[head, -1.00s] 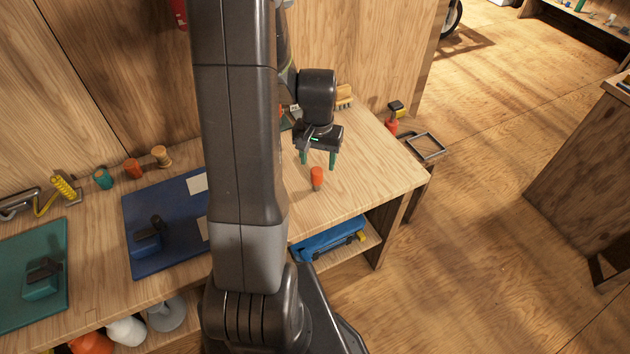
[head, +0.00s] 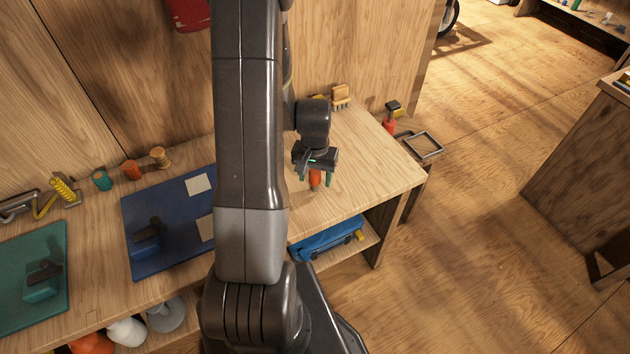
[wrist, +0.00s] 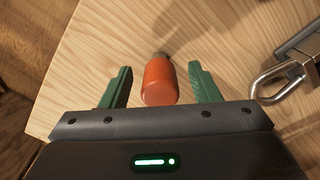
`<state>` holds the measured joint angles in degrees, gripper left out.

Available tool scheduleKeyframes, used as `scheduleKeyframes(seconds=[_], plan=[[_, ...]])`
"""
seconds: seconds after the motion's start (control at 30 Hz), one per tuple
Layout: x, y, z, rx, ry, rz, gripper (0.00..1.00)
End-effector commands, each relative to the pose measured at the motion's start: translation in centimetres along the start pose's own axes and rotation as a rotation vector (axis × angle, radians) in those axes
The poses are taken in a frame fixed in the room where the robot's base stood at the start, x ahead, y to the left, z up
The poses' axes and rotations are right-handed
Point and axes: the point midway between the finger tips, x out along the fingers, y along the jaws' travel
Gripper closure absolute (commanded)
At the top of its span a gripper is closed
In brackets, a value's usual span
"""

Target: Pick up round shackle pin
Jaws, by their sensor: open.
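An orange cylinder with a dark metal end, which I take to be the round shackle pin (head: 315,178), is on the wooden workbench near its right end. It also shows in the wrist view (wrist: 159,82), between the two green fingers. My gripper (head: 315,175) is open around it, with a gap on both sides in the wrist view. The fingers hide part of it in the head view. A grey metal shackle-like piece (wrist: 268,84) lies to the right in the wrist view.
A blue mat (head: 165,255) and a green mat (head: 50,305) lie on the bench to the left. A wooden brush (head: 341,97) stands at the back. The bench's right edge is close to my gripper. A blue case (head: 325,239) sits on the shelf below.

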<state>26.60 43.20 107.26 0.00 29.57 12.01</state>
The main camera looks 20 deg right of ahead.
Motion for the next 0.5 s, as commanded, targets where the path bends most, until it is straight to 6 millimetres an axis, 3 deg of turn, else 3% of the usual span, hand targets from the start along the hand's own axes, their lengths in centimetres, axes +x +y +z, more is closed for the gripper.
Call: scheduleKeyframes(seconds=[0.07, 0.3, 0.5], plan=[[-0.01, 0.0, -0.01, 0.0, 0.0, 0.0, 0.48], [-0.03, 0.0, -0.02, 0.0, 0.0, 0.0, 0.95], [-0.07, 0.0, -0.03, 0.0, 0.001, 0.0, 0.97]])
